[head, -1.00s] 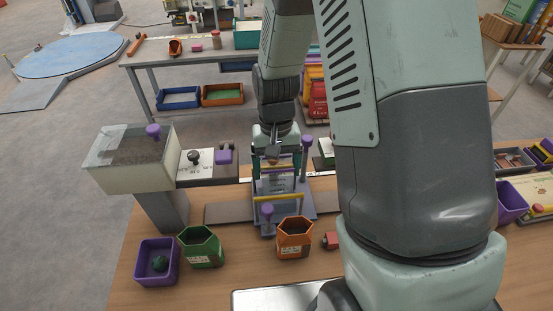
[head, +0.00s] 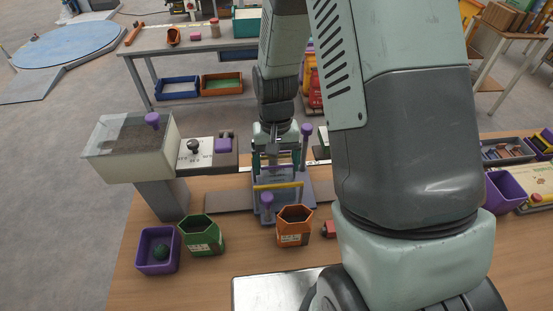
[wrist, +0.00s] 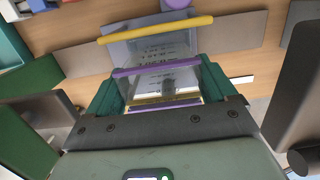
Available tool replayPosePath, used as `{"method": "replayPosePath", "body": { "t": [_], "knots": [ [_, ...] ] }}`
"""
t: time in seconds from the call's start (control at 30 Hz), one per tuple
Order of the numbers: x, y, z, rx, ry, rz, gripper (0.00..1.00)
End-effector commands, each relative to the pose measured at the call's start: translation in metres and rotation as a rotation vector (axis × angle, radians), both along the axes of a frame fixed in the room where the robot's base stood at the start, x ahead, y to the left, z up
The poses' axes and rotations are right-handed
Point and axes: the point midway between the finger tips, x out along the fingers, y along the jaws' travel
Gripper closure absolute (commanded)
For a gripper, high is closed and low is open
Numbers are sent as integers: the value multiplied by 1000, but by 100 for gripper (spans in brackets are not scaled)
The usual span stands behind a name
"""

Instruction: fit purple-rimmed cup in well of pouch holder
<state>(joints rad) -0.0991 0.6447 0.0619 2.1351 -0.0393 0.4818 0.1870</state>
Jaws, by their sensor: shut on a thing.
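The pouch holder (head: 309,190) is a grey-purple frame on the bench, with a yellow bar across its front and purple-topped posts. The yellow bar also shows in the wrist view, on the holder (wrist: 225,25). My gripper (head: 274,160) is over the holder, pointing down, and shut. In the wrist view my gripper (wrist: 163,92) has teal fingers on either side of a clear, printed piece with purple edging, which I take as the purple-rimmed cup (wrist: 150,72). The cup's lower part and the well are hidden, so I cannot tell how they meet.
An orange hexagonal bin (head: 294,226), a green bin (head: 202,235) and a purple bin (head: 157,250) stand in front of the holder. A clear-topped hopper (head: 130,150) is at left. A red block (head: 329,229) lies beside the orange bin.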

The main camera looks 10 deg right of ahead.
Motion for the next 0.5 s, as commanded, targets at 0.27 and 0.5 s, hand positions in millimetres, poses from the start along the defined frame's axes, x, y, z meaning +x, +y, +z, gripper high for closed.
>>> {"method": "replayPosePath", "body": {
  "t": [0.27,0.5],
  "knots": [
    [0,0,-10,0,0,0,45],
    [0,0,-19,0,0,0,45]
  ]
}}
